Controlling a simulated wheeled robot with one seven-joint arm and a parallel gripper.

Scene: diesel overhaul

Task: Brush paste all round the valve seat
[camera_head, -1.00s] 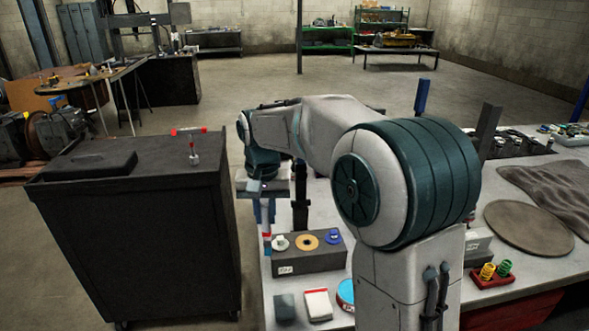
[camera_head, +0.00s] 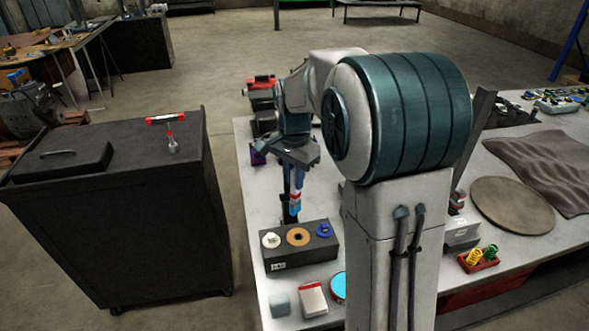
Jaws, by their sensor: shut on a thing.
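My gripper (camera_head: 295,172) points down over the light workbench and is shut on a slim brush-like tool (camera_head: 295,197) with red, white and blue parts. The tool hangs nearly upright. Its lower end is near the back edge of a dark block (camera_head: 300,257); I cannot tell whether it touches anything. On the block's top sit three round pieces: a white one (camera_head: 270,240), an orange-tan ring (camera_head: 298,236) and a blue one (camera_head: 324,230). Which is the valve seat, and whether paste is on it, I cannot tell.
A grey box (camera_head: 280,305), a red-and-white box (camera_head: 313,300) and a blue-topped tin (camera_head: 339,287) stand in front of the block. A black cabinet (camera_head: 120,215) stands left of the bench (camera_head: 252,195). A red spring holder (camera_head: 479,261) lies to the right.

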